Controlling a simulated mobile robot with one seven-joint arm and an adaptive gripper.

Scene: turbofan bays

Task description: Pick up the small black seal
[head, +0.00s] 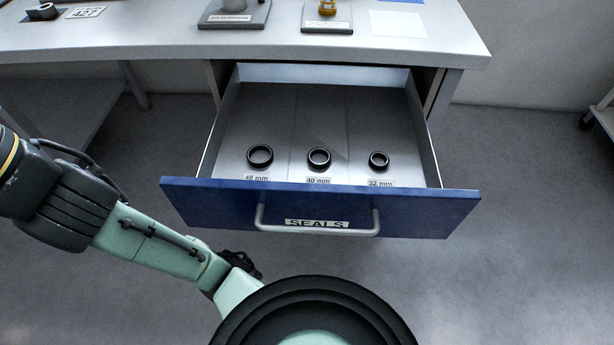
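The small black seal (379,167) is a black ring lying flat in the right compartment of the open drawer (208,208), behind a label reading 32 mm. A middle-sized black seal (319,168) lies in the centre compartment by a 40 mm label. The largest black seal (260,164) lies in the left compartment by a 48 mm label. My arm passes out of the picture at the left edge, and my gripper does not show.
The drawer has a blue front, a SEALS label and a pale handle (318,232). The workbench top (180,38) overhangs the drawer's back. The space above the drawer is clear.

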